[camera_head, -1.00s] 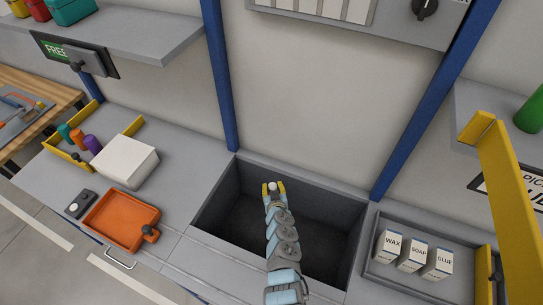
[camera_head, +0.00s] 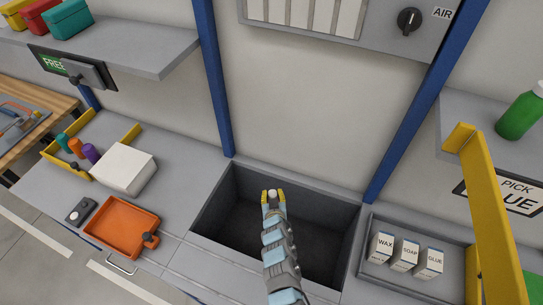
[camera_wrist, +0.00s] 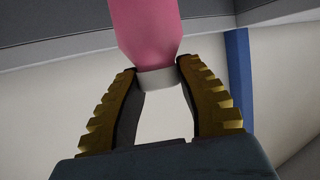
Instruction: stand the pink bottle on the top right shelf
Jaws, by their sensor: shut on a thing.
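The pink bottle (camera_wrist: 148,30) shows in the wrist view, with its white cap (camera_wrist: 156,80) between the two yellow fingertips. My gripper (camera_wrist: 157,80) is shut on it at the cap end. In the head view, my gripper (camera_head: 273,195) is over the grey sink-like bin, with a white spot, the cap, between its tips. The pink body is hidden there. The top right shelf (camera_head: 455,108) is grey and stands at the right edge, well to the right of my gripper. A green bottle (camera_head: 519,115) is on it.
A yellow bar (camera_head: 490,210) stands in front of the right shelf. A grey tray (camera_head: 398,285) holds white WAX, SOAP and GLUE boxes (camera_head: 404,254). The bin (camera_head: 220,207) is open below my gripper. Blue posts (camera_head: 405,115) flank the wall. An orange tray (camera_head: 120,228) is at left.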

